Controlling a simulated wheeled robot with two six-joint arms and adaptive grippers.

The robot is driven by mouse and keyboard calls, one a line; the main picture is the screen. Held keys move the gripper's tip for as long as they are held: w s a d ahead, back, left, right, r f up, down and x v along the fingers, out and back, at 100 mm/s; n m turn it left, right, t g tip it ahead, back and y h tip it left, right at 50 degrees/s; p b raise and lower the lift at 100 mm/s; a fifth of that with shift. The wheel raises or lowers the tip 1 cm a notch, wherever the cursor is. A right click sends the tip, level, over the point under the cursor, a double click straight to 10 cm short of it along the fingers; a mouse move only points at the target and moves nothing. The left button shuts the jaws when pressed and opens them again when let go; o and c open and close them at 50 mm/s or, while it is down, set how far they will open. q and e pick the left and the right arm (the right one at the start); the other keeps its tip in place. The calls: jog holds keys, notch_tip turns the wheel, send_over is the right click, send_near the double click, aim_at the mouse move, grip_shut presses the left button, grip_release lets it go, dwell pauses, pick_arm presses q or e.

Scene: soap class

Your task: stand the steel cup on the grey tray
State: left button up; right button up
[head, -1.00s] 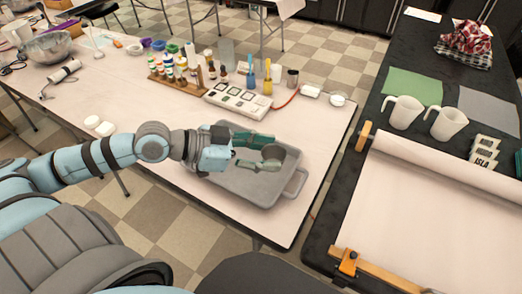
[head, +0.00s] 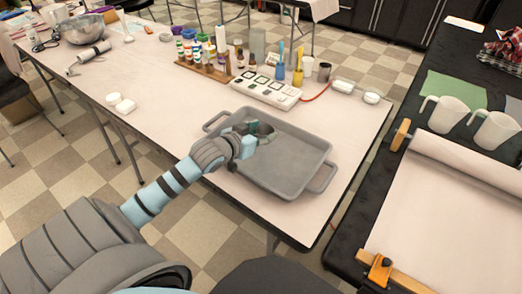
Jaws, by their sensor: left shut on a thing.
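The grey tray (head: 290,177) lies on the white table, with a handle at each end. My left gripper (head: 253,130) is over the far left part of the tray. It is shut on the steel cup (head: 266,131), a grey round vessel whose open mouth shows. The gripper hides part of the cup. I cannot tell whether the cup's base touches the tray floor. The rest of the tray is empty. My right gripper is not in view.
White soap-like pieces (head: 120,104) lie at left. White jugs (head: 447,113) stand on the black table at right.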

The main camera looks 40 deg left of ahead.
pick_arm(q)
notch_tip(320, 180, down, 5)
jog(key=shift+b, duration=0.9)
jog(key=shift+r, duration=0.1)
jog(key=o, duration=1)
jog(key=shift+o, duration=0.2)
